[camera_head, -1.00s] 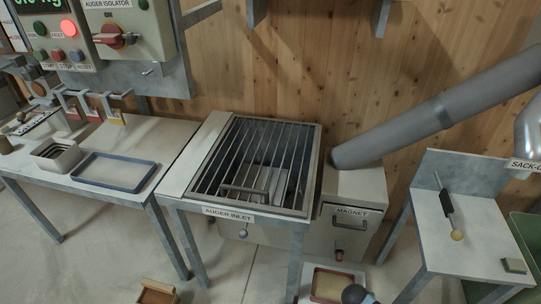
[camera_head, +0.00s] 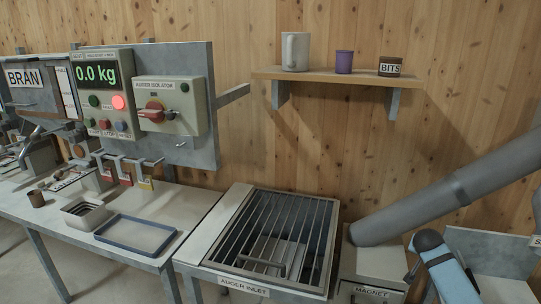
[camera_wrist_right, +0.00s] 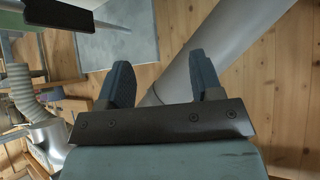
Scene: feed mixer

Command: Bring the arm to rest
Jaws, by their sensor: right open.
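My right gripper (camera_wrist_right: 160,78) is open in the right wrist view, with two dark blue fingers spread apart and nothing between them. Behind the fingers are the grey auger pipe (camera_wrist_right: 222,45) and the plank wall. In the head view my right arm (camera_head: 445,272), light blue with a dark end, shows at the lower right. It appears in front of the magnet box and the side stand, below the pipe. My left gripper is not in view.
The auger inlet (camera_head: 240,282) has a barred grate. The magnet box (camera_head: 375,262) stands beside it. A blue-rimmed tray (camera_head: 127,234) lies on the left bench. A wall shelf (camera_head: 335,77) holds a mug (camera_head: 295,50), a purple cup (camera_head: 344,62) and a BITS pot (camera_head: 390,66).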

